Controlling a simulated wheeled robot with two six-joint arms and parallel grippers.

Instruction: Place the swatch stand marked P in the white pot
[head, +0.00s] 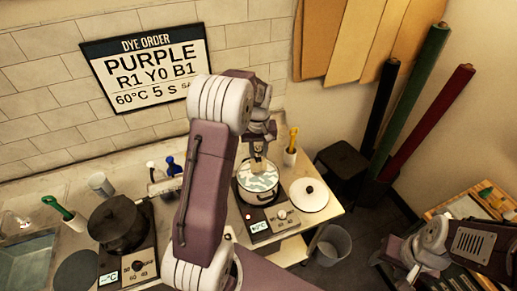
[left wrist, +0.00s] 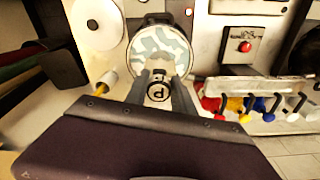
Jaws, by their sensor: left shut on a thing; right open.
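The white pot (head: 241,192) stands on a hot plate in the middle of the head view, with pale, rippled liquid inside. It also shows at the top of the left wrist view (left wrist: 192,62). My left gripper (head: 257,160) is over the pot, pointing down. In the left wrist view its two fingers are shut on the swatch stand marked P (left wrist: 158,92), whose round face shows a black P. The stand's lower part is hard to make out, and I cannot tell how far it is above the liquid. My right gripper (head: 408,268) is open and empty at the lower right, away from the counter.
A white lid (head: 309,195) lies right of the pot. A cup with a yellow handle (head: 291,150) stands behind it. A dark pot (head: 118,224) sits on another hot plate at left. A bin (head: 332,245) stands on the floor.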

